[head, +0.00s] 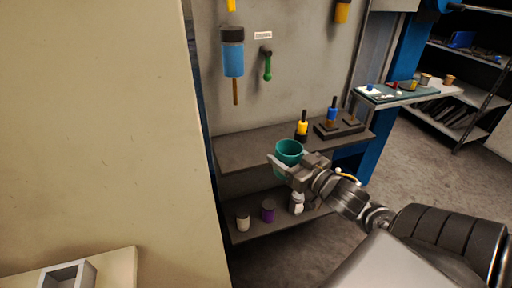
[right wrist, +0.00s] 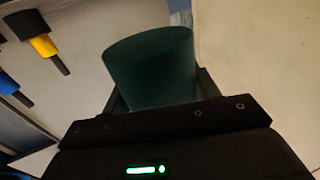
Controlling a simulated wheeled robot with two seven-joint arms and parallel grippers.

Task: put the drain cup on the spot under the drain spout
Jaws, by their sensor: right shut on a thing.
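The teal drain cup (head: 289,149) is held by my right gripper (head: 294,166), in front of the upper grey shelf (head: 245,151). The cup looks close to upright, its open rim showing in the head view. It also fills the middle of the right wrist view (right wrist: 152,70), between the two fingers. A blue cylinder with a dark cap (head: 232,55) hangs on the wall up and left of the cup. A thin brown spout (head: 236,92) points down from it over the upper shelf. I cannot make out a marked spot below it. My left gripper is not in view.
A yellow tool (head: 302,128) and a dark block with a blue tool (head: 332,113) stand right on the upper shelf; its left part is clear. A green lever (head: 267,66) is on the wall.

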